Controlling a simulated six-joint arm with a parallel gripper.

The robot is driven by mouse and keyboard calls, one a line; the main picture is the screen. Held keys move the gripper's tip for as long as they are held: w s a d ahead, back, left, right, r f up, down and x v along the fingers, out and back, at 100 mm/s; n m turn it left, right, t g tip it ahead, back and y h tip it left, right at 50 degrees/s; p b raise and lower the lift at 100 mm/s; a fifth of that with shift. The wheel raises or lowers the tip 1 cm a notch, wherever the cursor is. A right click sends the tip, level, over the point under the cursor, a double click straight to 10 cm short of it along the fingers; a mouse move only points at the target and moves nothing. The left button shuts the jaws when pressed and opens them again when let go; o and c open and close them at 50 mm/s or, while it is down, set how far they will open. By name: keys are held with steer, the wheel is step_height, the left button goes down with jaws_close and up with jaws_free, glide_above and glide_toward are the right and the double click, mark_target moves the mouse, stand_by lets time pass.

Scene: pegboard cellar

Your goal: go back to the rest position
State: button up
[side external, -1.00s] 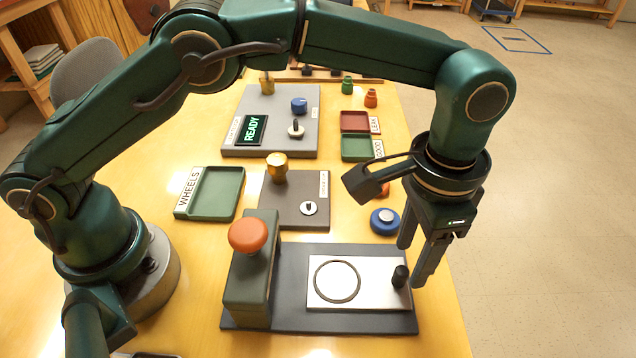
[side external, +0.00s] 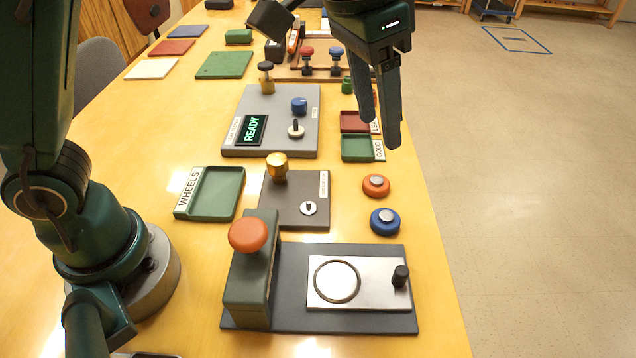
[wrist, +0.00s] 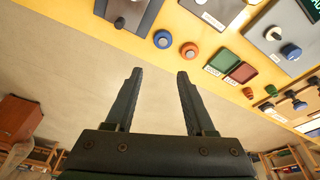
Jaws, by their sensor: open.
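My gripper (side external: 388,105) is raised above the right edge of the table, over the area of the red and green trays. Its two fingers are apart with nothing between them. In the wrist view my gripper (wrist: 158,90) also shows open and empty, with floor behind the fingers. Nothing touches the fingers.
An orange wheel (side external: 376,186) and a blue wheel (side external: 385,221) lie apart on the table. A press (side external: 248,265) stands in front, with an empty WHEELS tray (side external: 209,215) behind it. A grey station (side external: 270,105) reads READY. Open floor (side external: 530,200) lies to the right.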

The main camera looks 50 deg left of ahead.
steer(key=s+a+r+n+t, duration=0.2)
steer(key=s+a+r+n, duration=0.15)
steer(key=s+a, duration=0.5)
steer(key=s+a+f+t+y, duration=0.1)
steer(key=s+a+f, duration=0.4)
steer(key=f, duration=0.2)
steer(key=shift+s+f+n, duration=0.3)
steer(key=shift+s+n, duration=0.05)
steer(key=shift+s, duration=0.05)
